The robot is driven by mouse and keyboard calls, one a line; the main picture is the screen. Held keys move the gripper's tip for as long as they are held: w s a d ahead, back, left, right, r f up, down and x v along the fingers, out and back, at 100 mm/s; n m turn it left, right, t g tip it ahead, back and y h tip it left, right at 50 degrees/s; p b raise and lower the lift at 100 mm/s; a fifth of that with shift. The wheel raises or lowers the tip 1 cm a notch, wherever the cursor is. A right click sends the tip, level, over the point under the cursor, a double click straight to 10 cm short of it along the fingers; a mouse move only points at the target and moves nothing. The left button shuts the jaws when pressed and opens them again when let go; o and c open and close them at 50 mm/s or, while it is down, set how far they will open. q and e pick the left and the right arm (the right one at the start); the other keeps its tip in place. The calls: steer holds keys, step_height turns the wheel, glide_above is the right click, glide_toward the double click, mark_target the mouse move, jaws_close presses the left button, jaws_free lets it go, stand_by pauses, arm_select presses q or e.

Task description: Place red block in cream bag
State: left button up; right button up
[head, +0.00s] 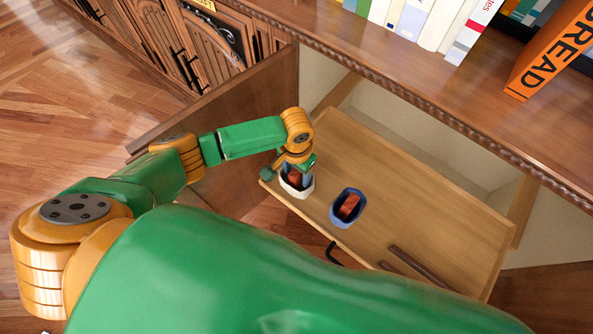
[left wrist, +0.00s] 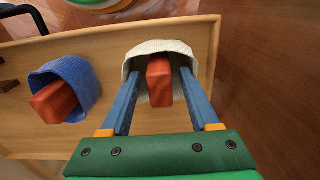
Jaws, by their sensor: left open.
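The cream bag (head: 296,191) stands near the left end of a wooden pull-out shelf (head: 420,205). It also shows in the left wrist view (left wrist: 177,47). A red block (left wrist: 160,84) stands in its mouth, with its upper part sticking out. My left gripper (head: 297,178) points down over the cream bag, its blue fingers on either side of this block. The fingers are open, with a gap to the block on each side in the left wrist view. The blue bag (head: 335,209) stands beside it to the right, holding another red block (head: 349,206). My right gripper is out of view.
Two dark brown bars (head: 420,266) lie near the shelf's front edge, right of the bags. The middle of the shelf is bare. A bookcase top with books (head: 410,18) rises behind. An open wooden door (head: 235,100) stands at the left.

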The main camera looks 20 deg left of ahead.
arm_select(q)
step_height(320, 180, up, 12)
steer(key=p, duration=0.4)
steer(key=shift+r, duration=0.15)
